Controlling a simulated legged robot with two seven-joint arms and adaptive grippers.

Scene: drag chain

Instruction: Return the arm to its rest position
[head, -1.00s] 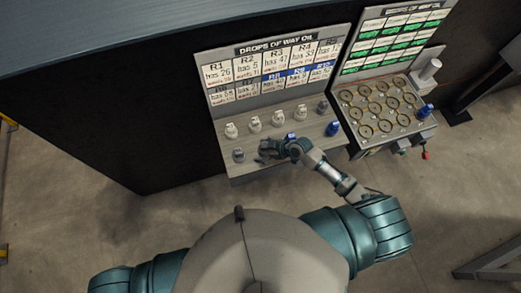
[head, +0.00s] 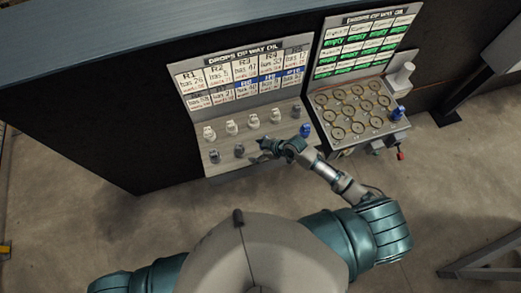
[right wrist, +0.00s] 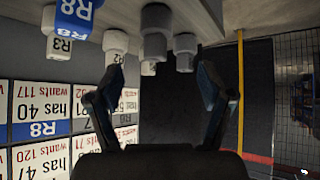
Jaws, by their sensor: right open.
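My right arm reaches up from the lower right in the head view. Its gripper (head: 262,148) is at the front part of the bottle shelf (head: 225,165), just right of a dark grey bottle (head: 239,150). In the right wrist view the two fingers (right wrist: 160,90) stand wide apart with nothing between them. A blue-labelled R8 bottle (right wrist: 77,15) and a white R3 bottle (right wrist: 60,47) are beyond the left finger, apart from it. In the head view the gripper hides part of the shelf's front row. My left gripper is not in view.
A "Drops of way oil" board (head: 245,75) stands behind the shelf. A blue bottle (head: 304,130) is close to my right wrist. A tray of round holders (head: 352,108) with a second board is to the right. Bare floor (head: 430,200) lies in front.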

